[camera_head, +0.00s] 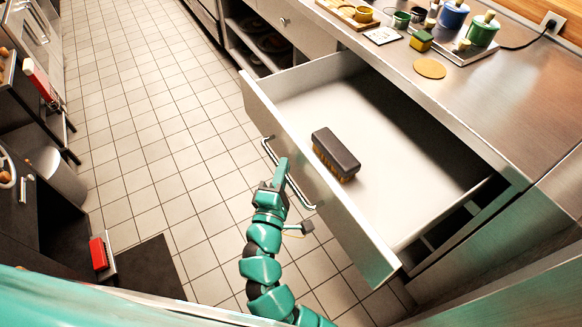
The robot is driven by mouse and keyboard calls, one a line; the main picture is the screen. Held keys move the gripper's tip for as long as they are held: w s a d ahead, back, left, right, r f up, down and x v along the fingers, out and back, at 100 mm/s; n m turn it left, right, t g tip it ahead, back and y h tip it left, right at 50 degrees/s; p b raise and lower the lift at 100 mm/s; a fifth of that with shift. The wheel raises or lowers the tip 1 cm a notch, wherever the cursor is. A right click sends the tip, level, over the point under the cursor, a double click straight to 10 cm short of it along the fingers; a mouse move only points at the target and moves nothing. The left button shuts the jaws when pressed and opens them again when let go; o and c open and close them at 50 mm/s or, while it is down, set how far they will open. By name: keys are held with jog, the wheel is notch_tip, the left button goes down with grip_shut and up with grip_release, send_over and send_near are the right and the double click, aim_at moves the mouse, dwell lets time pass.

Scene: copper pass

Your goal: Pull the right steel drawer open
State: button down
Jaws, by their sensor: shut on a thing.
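The right steel drawer (365,228) stands pulled well out from under the steel counter, its pale interior in full view. A dark brush with tan bristles (336,153) lies inside it, near the front panel. A metal bar handle (304,200) runs along the drawer's outer front. My gripper (281,172) is at the middle of this handle, shut on it. The fingertips are small in view and cover part of the bar.
The steel counter (455,110) holds canisters, a green-and-yellow sponge (421,41) and a round tan mat (430,68). Another drawer (290,22) beyond is shut. The tiled floor (150,130) left of the open drawer is clear. A grey bin (58,175) stands at the left.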

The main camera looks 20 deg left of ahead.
dwell(0.3)
jog(key=c, duration=1.5)
grip_release()
jog(key=v, duration=1.7)
jog(key=shift+s+b, duration=0.2)
jog(key=shift+b, duration=0.2)
